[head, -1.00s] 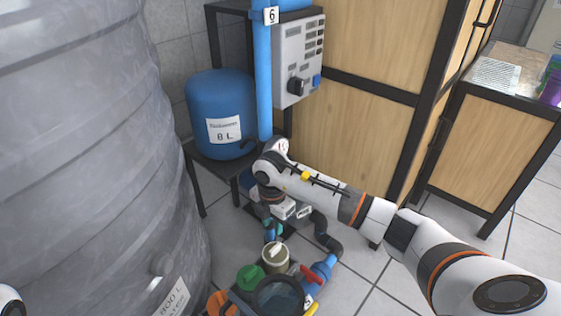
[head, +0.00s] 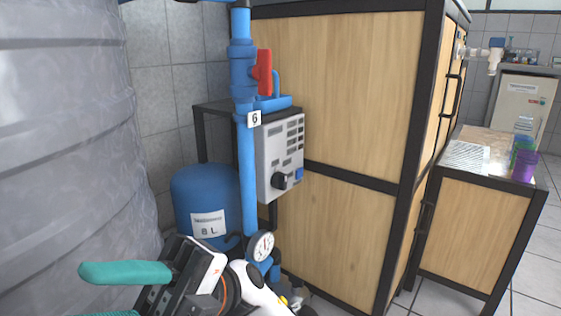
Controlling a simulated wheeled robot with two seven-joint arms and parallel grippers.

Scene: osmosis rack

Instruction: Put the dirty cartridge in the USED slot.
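My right gripper (head: 88,294) is at the lower left, in front of the large grey tank. Its teal fingers point left and are spread apart, with nothing seen between them. The lower finger is cut by the bottom edge. No dirty cartridge and no slot marked USED can be made out in the head view. My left gripper is out of view.
The grey tank (head: 65,130) fills the left. A blue pipe (head: 246,180) with a red valve handle (head: 263,72) stands beside a control box (head: 281,155). A blue vessel (head: 205,195) is behind. A wood-panelled cabinet (head: 335,110) and side table (head: 470,235) stand right.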

